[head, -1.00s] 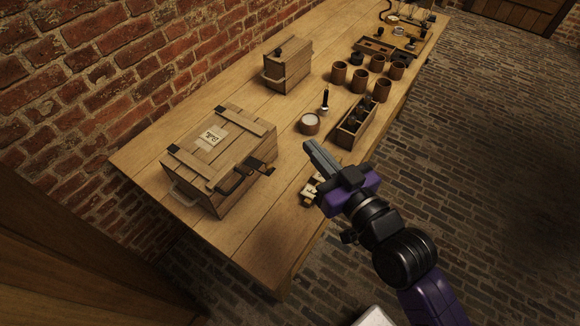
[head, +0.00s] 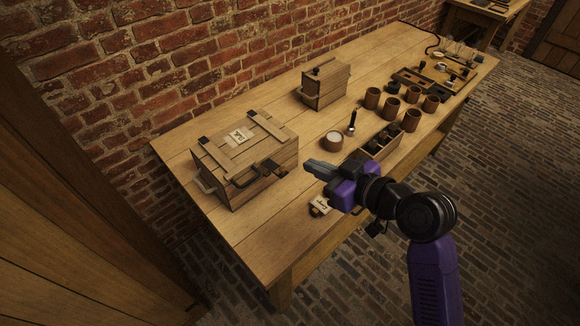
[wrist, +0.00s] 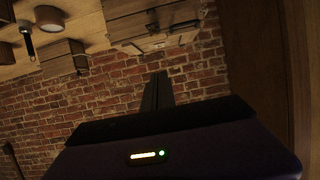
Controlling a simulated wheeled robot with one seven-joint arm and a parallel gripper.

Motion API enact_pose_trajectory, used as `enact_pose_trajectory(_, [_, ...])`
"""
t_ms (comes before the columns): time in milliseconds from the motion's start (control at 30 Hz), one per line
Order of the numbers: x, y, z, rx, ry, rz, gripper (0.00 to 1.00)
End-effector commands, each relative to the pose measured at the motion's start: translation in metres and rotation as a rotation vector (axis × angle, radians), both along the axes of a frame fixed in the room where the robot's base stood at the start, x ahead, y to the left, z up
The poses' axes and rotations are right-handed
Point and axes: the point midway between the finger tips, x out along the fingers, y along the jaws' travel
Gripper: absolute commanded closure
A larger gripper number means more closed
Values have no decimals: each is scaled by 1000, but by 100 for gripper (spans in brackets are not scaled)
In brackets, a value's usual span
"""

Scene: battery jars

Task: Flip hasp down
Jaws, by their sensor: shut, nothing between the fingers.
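The wooden crate (head: 225,185) with a paper label on its lid stands at the left end of the bench. In the wrist view the shut fingers (wrist: 157,91) point toward the crate (wrist: 150,22); the hasp is too dark to make out there.
A small light tag-like object (head: 320,206) lies on the bench below my gripper. A smaller wooden box (head: 325,84) is behind.

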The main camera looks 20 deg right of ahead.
Motion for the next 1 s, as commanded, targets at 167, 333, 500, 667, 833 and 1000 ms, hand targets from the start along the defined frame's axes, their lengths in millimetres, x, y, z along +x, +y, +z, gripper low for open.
enact_pose_trajectory(167, [0,0,0,1,0,-1,100])
enact_pose_trajectory(333, [10,3,-2,2,0,-2,100])
enact_pose_trajectory(500, [34,11,-11,2,0,0,100])
enact_pose_trajectory(667, [63,20,-22,3,1,-1,100])
enact_pose_trajectory(833, [90,30,-33,1,-1,0,100])
enact_pose_trajectory(1000, [86,28,-61,2,4,-2,100])
